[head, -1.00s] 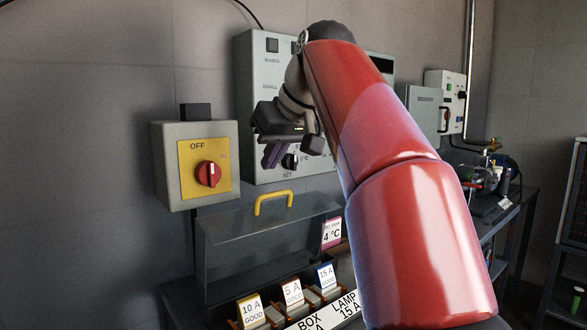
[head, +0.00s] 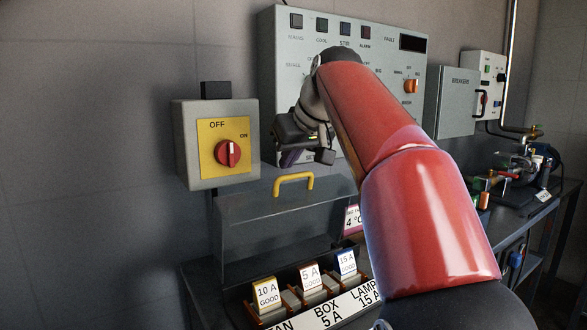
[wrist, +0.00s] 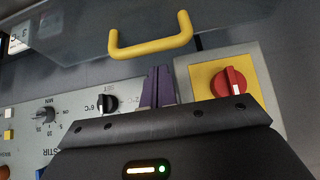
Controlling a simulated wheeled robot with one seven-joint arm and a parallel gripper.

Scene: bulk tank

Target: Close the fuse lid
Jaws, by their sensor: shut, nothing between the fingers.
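The fuse lid (head: 255,235) is a clear, see-through cover standing raised behind the fuse row, with a yellow handle (head: 294,184) on its top edge. In the wrist view the yellow handle (wrist: 150,40) shows near the top, with the clear lid (wrist: 80,22) around it. My gripper (head: 288,158) is shut and empty. It is a little above the handle and apart from it in the head view. Its purple fingers (wrist: 157,85) show in the wrist view below the handle. Three fuses, 10 A (head: 266,294), 5 A (head: 310,277) and 15 A (head: 347,264), sit in front of the lid.
A grey switch box (head: 215,145) with a red knob at OFF is on the wall at left. The control panel (head: 282,60) is behind my arm. A breaker box (head: 455,105) and a bench with fittings (head: 530,165) are at right.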

